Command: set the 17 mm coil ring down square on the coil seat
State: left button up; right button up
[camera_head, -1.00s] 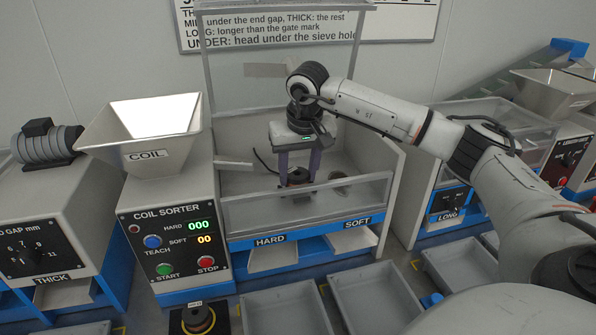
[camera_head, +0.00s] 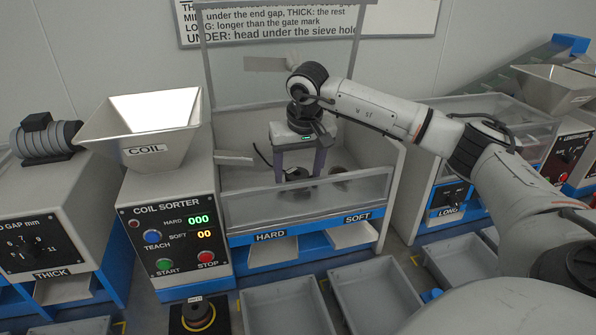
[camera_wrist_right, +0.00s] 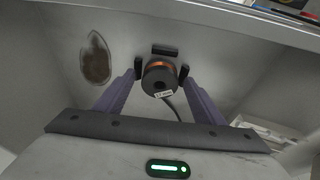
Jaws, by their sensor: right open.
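The coil ring (camera_wrist_right: 160,78), dark with a copper-coloured band and a small "17 mm" label, sits between my right fingers in the right wrist view. Its dark top also shows in the head view (camera_head: 297,174), partly behind the clear front panel. My right gripper (camera_head: 299,178) points down into the sorter's bin, open, one finger on each side of the ring. In the wrist view, gaps show between ring and fingertips (camera_wrist_right: 160,80). The coil seat is mostly hidden under the ring; small black blocks (camera_wrist_right: 165,50) stand around it. My left gripper is not in view.
A clear panel (camera_head: 308,200) closes the bin's front, and a raised clear lid stands behind. A dark round opening (camera_head: 338,182) lies right of the seat. The coil sorter cabinet (camera_head: 175,240) and hopper (camera_head: 150,130) stand left. Grey trays (camera_head: 375,290) lie in front.

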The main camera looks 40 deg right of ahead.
jog(key=shift+r, duration=0.5)
jog(key=v, duration=1.2)
jog(key=shift+d+r, duration=0.1)
